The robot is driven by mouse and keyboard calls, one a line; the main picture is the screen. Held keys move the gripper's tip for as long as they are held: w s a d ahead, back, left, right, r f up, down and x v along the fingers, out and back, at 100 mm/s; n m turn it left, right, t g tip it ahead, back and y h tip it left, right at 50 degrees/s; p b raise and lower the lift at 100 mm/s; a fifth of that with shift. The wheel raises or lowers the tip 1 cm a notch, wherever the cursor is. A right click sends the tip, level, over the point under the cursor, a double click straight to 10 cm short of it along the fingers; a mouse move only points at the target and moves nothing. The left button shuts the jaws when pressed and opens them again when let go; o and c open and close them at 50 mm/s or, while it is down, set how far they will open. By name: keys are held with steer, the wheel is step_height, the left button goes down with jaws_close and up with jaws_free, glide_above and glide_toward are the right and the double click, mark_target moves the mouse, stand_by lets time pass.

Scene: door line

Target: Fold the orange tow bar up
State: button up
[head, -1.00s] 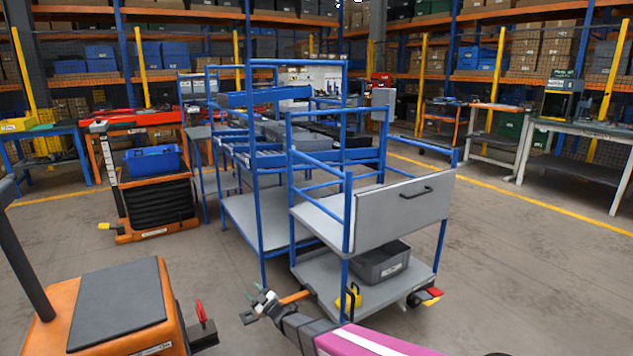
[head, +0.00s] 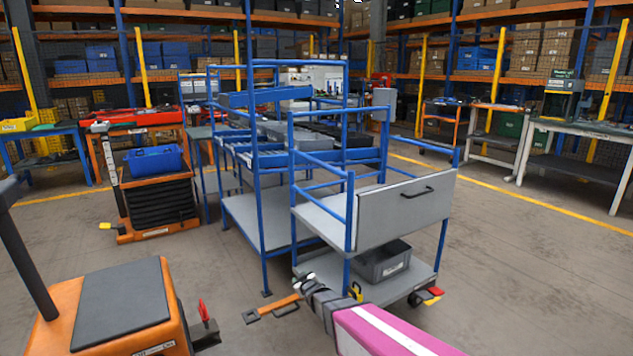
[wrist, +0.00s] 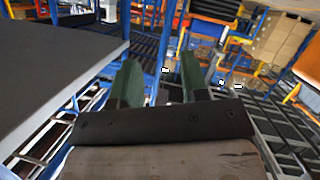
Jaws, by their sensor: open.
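The orange tow bar (head: 278,304) extends low from the front left of the near blue-framed cart (head: 349,225). A dark square loop is at its left end and a dark handle lies along it. The bar looks close to the floor, roughly level. Its cart end is hidden behind my arm. My gripper (head: 304,281) is above and right of the bar's visible part, at the cart's lower front corner, apart from the bar. In the wrist view its green fingers (wrist: 162,80) are open with nothing between them. I cannot make out the tow bar in that view.
An orange tug (head: 110,305) stands at the left front with a hitch. A second blue cart stands behind. Open floor lies to the right.

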mark_target(290, 312)
steer(key=s+d+r+m+g+h, duration=0.1)
steer(key=s+d+m+g+h, duration=0.3)
steer(key=d, duration=0.5)
steer(key=s+d+r+m+g+h, duration=0.1)
steer(key=s+d+r+g, duration=0.15)
steer(key=s+d, duration=0.5)
steer(key=s+d+r+m+g, duration=0.35)
steer(key=s+d+g, duration=0.45)
steer(key=s, duration=0.5)
steer(key=w+a+f+m+t+y, duration=0.2)
steer(key=w+a+f+t+y, duration=0.2)
steer(key=w+a+f+y, duration=1.05)
steer(key=w+a+f+m+t+h, duration=0.1)
steer(key=w+a+f+m+t, duration=0.25)
steer(key=w+f, duration=0.35)
steer(key=w+a+f+m+t+h, duration=0.1)
steer(key=w+a+f+m+t, duration=0.3)
steer(key=f, duration=0.6)
steer(key=shift+n+g, duration=0.5)
steer(key=shift+n, duration=0.3)
steer(key=x, duration=1.2)
steer(key=shift+w+d+r, duration=0.1)
steer(key=shift+r, duration=0.2)
jaws_close()
